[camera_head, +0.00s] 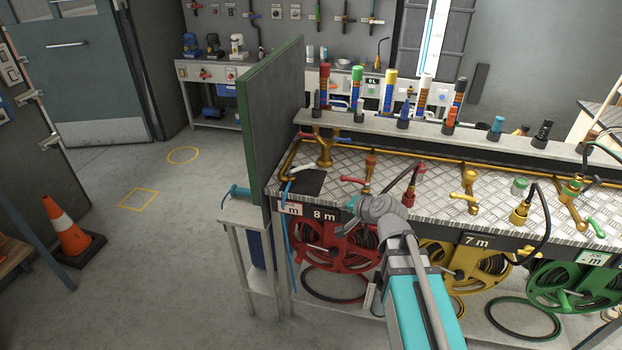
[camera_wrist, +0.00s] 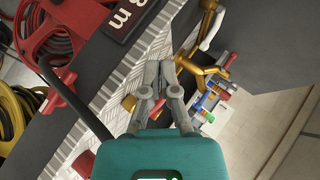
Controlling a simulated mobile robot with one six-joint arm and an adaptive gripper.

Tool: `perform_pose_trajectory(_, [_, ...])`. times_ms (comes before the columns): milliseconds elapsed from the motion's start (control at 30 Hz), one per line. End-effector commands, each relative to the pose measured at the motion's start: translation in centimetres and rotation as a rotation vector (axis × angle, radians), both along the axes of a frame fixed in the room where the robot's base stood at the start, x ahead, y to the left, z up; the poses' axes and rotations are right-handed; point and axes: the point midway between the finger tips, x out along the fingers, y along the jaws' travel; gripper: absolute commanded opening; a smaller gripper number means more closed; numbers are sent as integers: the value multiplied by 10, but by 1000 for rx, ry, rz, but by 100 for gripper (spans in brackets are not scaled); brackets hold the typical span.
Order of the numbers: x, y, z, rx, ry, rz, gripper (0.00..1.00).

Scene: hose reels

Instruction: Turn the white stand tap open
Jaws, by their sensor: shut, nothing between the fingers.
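The white stand tap is a brass tap (camera_head: 324,150) with a white lever (camera_head: 302,168), at the left end of the metal-topped bench. In the wrist view its white lever (camera_wrist: 213,28) and brass body (camera_wrist: 196,68) show at the upper right, beyond my fingertips. My gripper (camera_head: 356,206) is shut and empty, above the bench's front edge over the red reel. It is apart from the white lever, to its right and nearer the camera. In the wrist view my gripper (camera_wrist: 161,68) has its fingers together.
A red-levered tap (camera_head: 370,172) stands just right of the white one, with brass (camera_head: 469,190) and green-handled (camera_head: 570,190) taps further right. A green-edged panel (camera_head: 272,125) rises at the bench's left end. Red (camera_head: 330,246) and yellow (camera_head: 452,262) hose reels hang below.

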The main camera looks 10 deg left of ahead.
Motion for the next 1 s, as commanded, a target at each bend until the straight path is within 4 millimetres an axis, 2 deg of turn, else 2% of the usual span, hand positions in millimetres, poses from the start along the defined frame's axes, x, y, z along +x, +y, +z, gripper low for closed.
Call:
perform_pose_trajectory(33, [9, 12, -3, 75, -19, -35, 0])
perform_pose_trajectory(133, [24, 27, 6, 226, -51, -118, 0])
perform_pose_trajectory(400, [44, 42, 23, 478, -76, -265, 0])
perform_pose_trajectory(1000, [50, 44, 25, 506, -77, -283, 0])
